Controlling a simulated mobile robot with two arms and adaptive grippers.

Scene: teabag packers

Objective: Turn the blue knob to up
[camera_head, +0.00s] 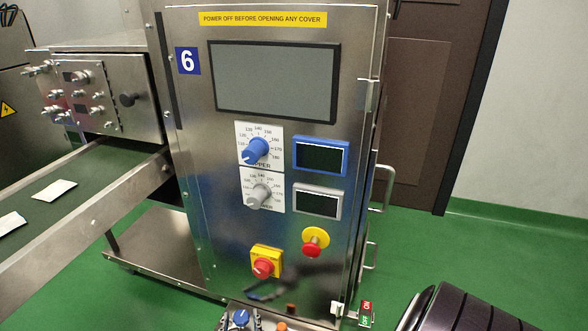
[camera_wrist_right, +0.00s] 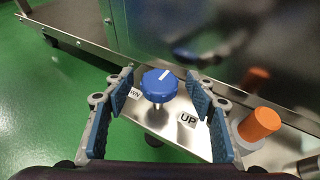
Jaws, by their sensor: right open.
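A blue knob (camera_wrist_right: 158,88) with a white pointer line stands on a metal ledge, between a partly hidden label ending in "WN" (camera_wrist_right: 134,92) at left and an "UP" label (camera_wrist_right: 187,120) at right. The line points away and slightly right in the wrist view. The knob also shows at the bottom of the head view (camera_head: 241,317). My right gripper (camera_wrist_right: 160,79) is open, with one finger on each side of the knob and a gap on both sides. My left gripper is not in view.
An orange cylinder (camera_wrist_right: 259,124) stands on the ledge, right of the right finger. The steel cabinet (camera_head: 215,210) rises behind, with another blue knob (camera_head: 256,150), a grey knob (camera_head: 258,196), a red-yellow switch (camera_head: 264,267) and an emergency button (camera_head: 314,243).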

